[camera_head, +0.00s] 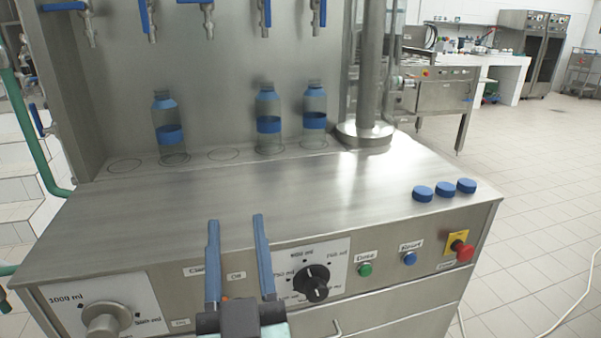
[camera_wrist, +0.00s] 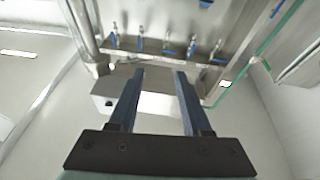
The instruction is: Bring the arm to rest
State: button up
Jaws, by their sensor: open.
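My gripper (camera_head: 236,220) is in front of the steel filling machine (camera_head: 250,195), its two blue fingers pointing toward the machine and spread apart. Nothing is between the fingers. In the wrist view the gripper (camera_wrist: 157,72) also shows open and empty, with the machine and its row of taps beyond it. In the head view the fingers cover part of the control panel, near the black knob (camera_head: 311,283).
Three clear bottles with blue bands, left (camera_head: 170,128), middle (camera_head: 268,118) and right (camera_head: 314,114), stand at the back under blue-handled taps. Three blue caps (camera_head: 445,189) lie at the right of the top. A red switch (camera_head: 464,251) is at the front right.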

jog(key=s+d+r+m+t+h, duration=0.1)
jog(key=s+d+r+t+h, duration=0.15)
jog(key=r, duration=0.65)
jog(key=s+d+r+m+t+h, duration=0.1)
jog(key=s+d+r, duration=0.15)
jog(key=r, duration=0.55)
jog(key=s+d+r+m+t+h, duration=0.1)
jog(key=s+d+r+t, duration=0.15)
jog(key=r, duration=0.65)
notch_tip(320, 180, up, 21)
jog(key=p, duration=2)
jog(key=shift+a+p, duration=0.15)
jog(key=shift+p, duration=0.25)
jog(key=shift+f, duration=0.15)
